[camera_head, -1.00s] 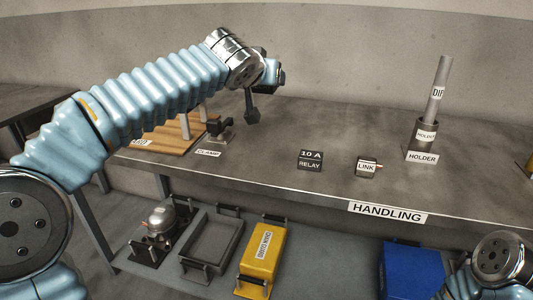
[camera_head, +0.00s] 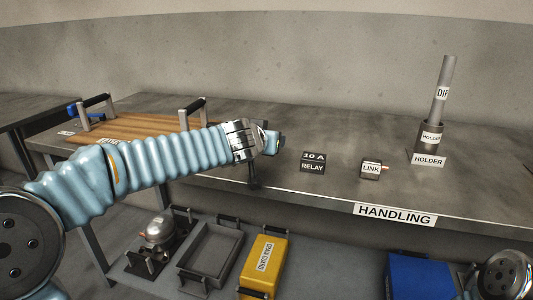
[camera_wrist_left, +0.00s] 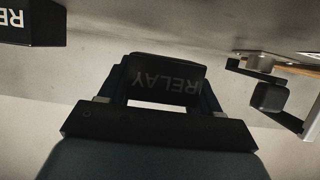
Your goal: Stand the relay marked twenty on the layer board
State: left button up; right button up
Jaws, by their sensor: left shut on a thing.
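My left gripper (camera_head: 254,183) is over the front part of the handling table, left of a black relay marked 10 A (camera_head: 312,163). In the left wrist view my left gripper (camera_wrist_left: 160,92) is shut on a dark relay (camera_wrist_left: 166,76). The word RELAY on it appears upside down; no number can be read. Another relay (camera_wrist_left: 28,22) shows at the top left of that view. The brown wooden board (camera_head: 122,124) with upright handles lies at the table's left end, partly hidden by my left arm. My right gripper is out of view.
A link block (camera_head: 371,169) and a holder (camera_head: 429,140) with a grey cylinder stand to the right. Below are a compressor, an empty tray (camera_head: 238,243), a yellow box (camera_head: 262,265) and a blue box (camera_head: 418,276).

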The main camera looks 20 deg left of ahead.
pick_arm(q)
notch_tip(320, 180, down, 3)
jog(key=shift+r+b, duration=0.15)
jog(key=shift+b, duration=0.3)
jog(key=shift+r, duration=0.1)
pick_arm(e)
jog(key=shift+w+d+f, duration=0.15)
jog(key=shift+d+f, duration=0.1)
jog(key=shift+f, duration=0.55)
pick_arm(q)
jog(key=shift+f, duration=0.2)
jog(key=o, duration=1.1)
jog(key=shift+c, duration=0.2)
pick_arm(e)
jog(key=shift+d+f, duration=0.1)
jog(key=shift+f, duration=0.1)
pick_arm(q)
jog(key=shift+r, duration=0.1)
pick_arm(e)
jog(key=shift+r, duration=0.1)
